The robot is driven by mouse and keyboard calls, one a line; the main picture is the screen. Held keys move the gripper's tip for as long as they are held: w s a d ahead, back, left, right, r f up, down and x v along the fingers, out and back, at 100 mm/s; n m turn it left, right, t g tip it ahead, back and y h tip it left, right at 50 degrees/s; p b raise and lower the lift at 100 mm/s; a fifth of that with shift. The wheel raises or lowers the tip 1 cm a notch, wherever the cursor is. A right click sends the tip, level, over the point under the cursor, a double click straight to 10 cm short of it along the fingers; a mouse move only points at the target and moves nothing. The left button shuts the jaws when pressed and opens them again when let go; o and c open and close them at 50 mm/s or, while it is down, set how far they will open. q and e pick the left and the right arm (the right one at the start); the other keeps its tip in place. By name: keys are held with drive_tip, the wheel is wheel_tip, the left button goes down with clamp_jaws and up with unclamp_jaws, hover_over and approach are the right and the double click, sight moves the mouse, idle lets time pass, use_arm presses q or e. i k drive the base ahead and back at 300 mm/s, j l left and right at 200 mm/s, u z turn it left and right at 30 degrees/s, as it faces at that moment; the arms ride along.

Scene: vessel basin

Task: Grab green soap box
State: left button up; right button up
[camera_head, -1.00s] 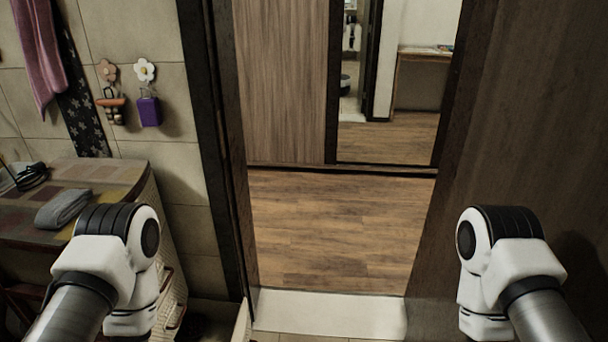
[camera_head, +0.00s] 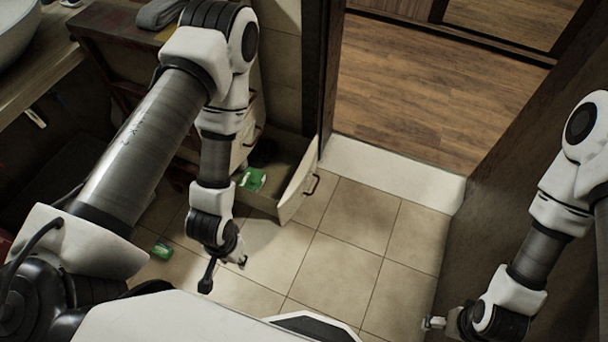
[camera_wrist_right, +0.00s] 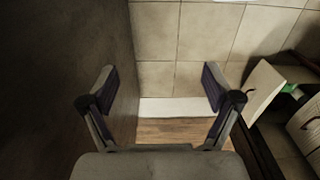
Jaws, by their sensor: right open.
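A green and white box (camera_head: 253,179) lies in the open drawer (camera_head: 298,187), at the centre left of the head view. A second small green box (camera_head: 162,250) lies on the tiled floor further left. I cannot tell which one is the soap box. My left gripper (camera_head: 225,273) hangs over the floor between them, apart from both, with its fingers spread and nothing between them. My right gripper (camera_head: 432,322) is open and empty near the dark wall at the right. In the right wrist view its fingers (camera_wrist_right: 158,82) are wide apart, and a bit of green (camera_wrist_right: 289,88) shows in the drawer at the right.
The drawer sticks out of a cabinet beside the door frame (camera_head: 325,70). A white threshold (camera_head: 393,172) leads to a wooden floor (camera_head: 430,95). A grey folded cloth (camera_head: 160,13) lies on the cabinet top. The tiled floor (camera_head: 335,265) between my arms is clear.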

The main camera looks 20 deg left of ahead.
sight(165, 252)
drive_tip(key=u, duration=2.25)
